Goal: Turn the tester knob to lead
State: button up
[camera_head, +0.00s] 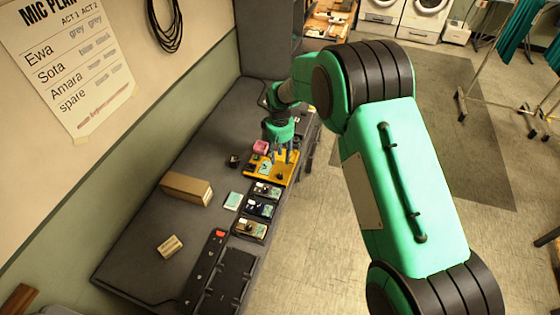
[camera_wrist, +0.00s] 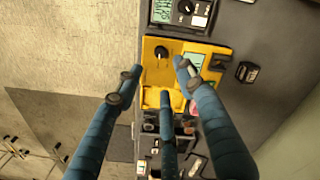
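The yellow tester (camera_wrist: 150,75) fills the middle of the wrist view. It has a dark round knob (camera_wrist: 162,52), a small greenish display (camera_wrist: 193,62) and a yellow raised part nearer the fingers. The knob's markings are too small to read. In the head view the tester (camera_head: 256,181) lies on the dark bench, under my gripper (camera_head: 283,152). My gripper (camera_wrist: 158,82) has three blue fingers spread apart with nothing between them. The fingertips are over or around the tester's near half, and the knob lies beyond them. I cannot tell whether they touch the tester.
Several small devices (camera_head: 257,208) stand in a row next to the tester. A cardboard box (camera_head: 185,190), a pale green pad (camera_head: 232,201) and a small tan block (camera_head: 170,245) lie on the bench (camera_head: 205,150). A wall poster (camera_head: 65,60) hangs at left. Open floor (camera_head: 330,240) lies right of the bench.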

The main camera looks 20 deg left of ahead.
aim_at(280, 175)
jog(key=shift+r, duration=0.3)
jog(key=shift+r+m, duration=0.5)
jog(key=shift+r, duration=0.3)
jog(key=shift+f, duration=0.15)
notch_tip(280, 175, down, 14)
jog(key=shift+r, duration=0.25)
dwell(0.5)
grip_shut()
